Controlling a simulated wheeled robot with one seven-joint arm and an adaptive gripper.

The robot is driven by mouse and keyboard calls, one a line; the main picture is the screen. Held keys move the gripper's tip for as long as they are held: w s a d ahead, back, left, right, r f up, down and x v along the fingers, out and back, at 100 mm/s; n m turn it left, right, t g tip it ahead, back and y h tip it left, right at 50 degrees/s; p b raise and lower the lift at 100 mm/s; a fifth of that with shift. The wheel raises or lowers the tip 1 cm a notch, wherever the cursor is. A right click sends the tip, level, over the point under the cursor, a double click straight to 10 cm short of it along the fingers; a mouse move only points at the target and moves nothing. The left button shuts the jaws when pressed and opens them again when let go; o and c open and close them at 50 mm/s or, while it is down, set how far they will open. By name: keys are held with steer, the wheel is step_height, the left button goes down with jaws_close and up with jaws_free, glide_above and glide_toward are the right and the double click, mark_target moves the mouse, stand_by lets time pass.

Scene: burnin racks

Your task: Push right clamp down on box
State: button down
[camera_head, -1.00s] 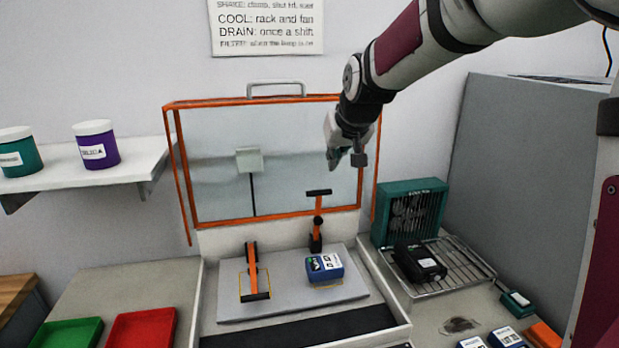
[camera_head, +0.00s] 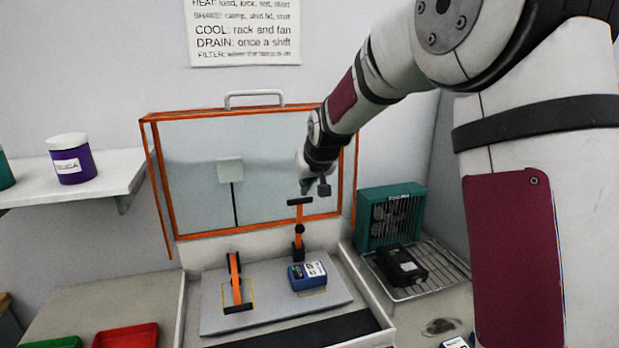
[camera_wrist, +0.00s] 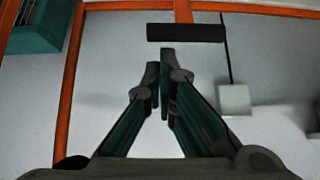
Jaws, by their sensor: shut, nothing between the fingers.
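The right clamp (camera_head: 299,228) is an orange upright lever with a black crossbar on top, standing raised behind the box. The box (camera_head: 308,275) is blue with a white label and sits on the grey plate (camera_head: 220,322). The left clamp (camera_head: 236,282) is orange and tilts forward to a black bar low over the plate. My gripper (camera_head: 313,190) is shut and empty, just above the right clamp's crossbar in the head view. In the wrist view my gripper (camera_wrist: 160,58) points at the black crossbar (camera_wrist: 186,33), which lies just beyond the fingertips; contact cannot be told.
The orange-framed clear lid (camera_head: 190,236) stands open behind the plate. A green fan (camera_head: 385,215) and a wire rack (camera_head: 440,265) with a black box (camera_head: 402,264) are at right. A red tray (camera_head: 125,337) lies at front left.

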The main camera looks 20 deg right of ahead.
steer(key=shift+w+f, duration=0.15)
steer(key=shift+f, duration=0.05)
stand_by(0.5)
steer(key=shift+s, duration=0.45)
